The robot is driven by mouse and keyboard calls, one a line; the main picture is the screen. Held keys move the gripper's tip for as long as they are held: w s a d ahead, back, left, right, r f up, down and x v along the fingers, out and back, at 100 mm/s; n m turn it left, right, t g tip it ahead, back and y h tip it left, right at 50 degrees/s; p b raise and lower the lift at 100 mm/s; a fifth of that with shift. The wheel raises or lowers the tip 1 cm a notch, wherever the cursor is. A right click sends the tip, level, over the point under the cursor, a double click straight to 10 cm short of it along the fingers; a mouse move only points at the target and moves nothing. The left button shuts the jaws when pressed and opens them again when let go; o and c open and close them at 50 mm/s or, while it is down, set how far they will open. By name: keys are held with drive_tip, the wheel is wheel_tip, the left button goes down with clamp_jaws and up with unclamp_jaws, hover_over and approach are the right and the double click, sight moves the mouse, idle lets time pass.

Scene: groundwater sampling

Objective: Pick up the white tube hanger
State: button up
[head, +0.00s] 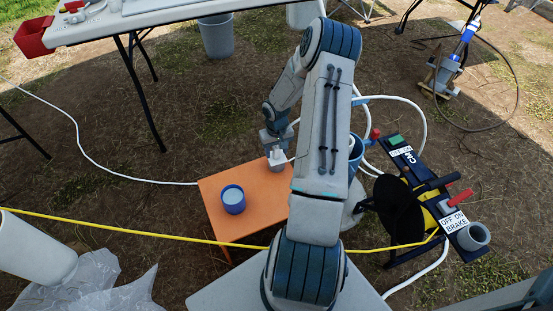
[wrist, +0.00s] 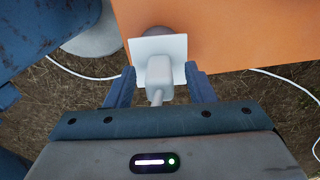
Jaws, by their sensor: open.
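The white tube hanger (wrist: 142,48) shows in the wrist view as a square white plate with a rounded block and a short stem pointing toward my gripper. It is at the edge of the orange table (head: 260,193); in the head view the white hanger (head: 277,160) is at the table's back edge. My gripper (wrist: 160,78) is open, with one blue finger on each side of the hanger's block and a gap visible at both sides. In the head view my gripper (head: 276,145) is just behind the hanger, partly hidden by my arm.
A blue cup (head: 233,200) stands on the orange table. A white hose (head: 130,176) runs along the ground to the table. A yellow line (head: 120,228) crosses in front.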

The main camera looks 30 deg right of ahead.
drive_tip(key=shift+f, duration=0.55)
clamp_jaws()
drive_tip(key=shift+r, duration=0.1)
